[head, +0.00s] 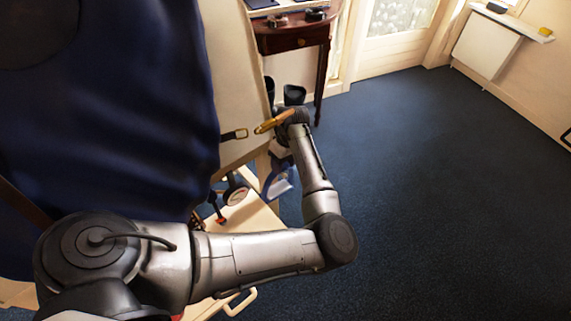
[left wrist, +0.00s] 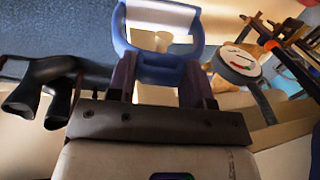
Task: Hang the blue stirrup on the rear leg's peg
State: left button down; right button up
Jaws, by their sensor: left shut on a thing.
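The blue stirrup (left wrist: 158,74) is between the two fingers of my left gripper (left wrist: 157,88) in the left wrist view. The fingers are shut on its lower bar, and its open loop points away from the gripper. A pale post-like shape (left wrist: 152,41) shows through the loop; I cannot tell whether it is the peg or whether they touch. In the head view the stirrup (head: 280,180) hangs low beside a pale wooden leg (head: 262,166), below my left wrist. My left fingers are mostly hidden there. The peg is not clearly visible. My right gripper is not in view.
A wooden tray (head: 246,222) with a round-faced item (head: 236,191) and tools lies left of the stirrup. Dark boots (head: 294,95) stand behind, near a brown side table (head: 291,40). A large navy cloth (head: 110,110) fills the left. The blue carpet (head: 440,190) at right is clear.

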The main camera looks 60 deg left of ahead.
pick_arm(q)
jog(key=shift+s+a+f, duration=0.2)
jog(key=shift+f, duration=0.2)
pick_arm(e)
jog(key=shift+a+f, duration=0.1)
pick_arm(q)
jog(key=shift+c, duration=2.3)
grip_release()
jog(key=shift+w+r+p, duration=0.1)
jog(key=shift+r+p, duration=0.2)
jog(key=shift+r, duration=0.35)
jog(key=p+v, duration=0.1)
jog(key=v, duration=0.1)
jog(key=p+v, duration=0.1)
jog(key=v, duration=0.1)
jog(key=shift+r, duration=0.4)
jog(key=p+v, duration=0.3)
jog(key=v, duration=0.5)
jog(key=shift+w+p, duration=0.3)
jog(key=shift+p, duration=0.05)
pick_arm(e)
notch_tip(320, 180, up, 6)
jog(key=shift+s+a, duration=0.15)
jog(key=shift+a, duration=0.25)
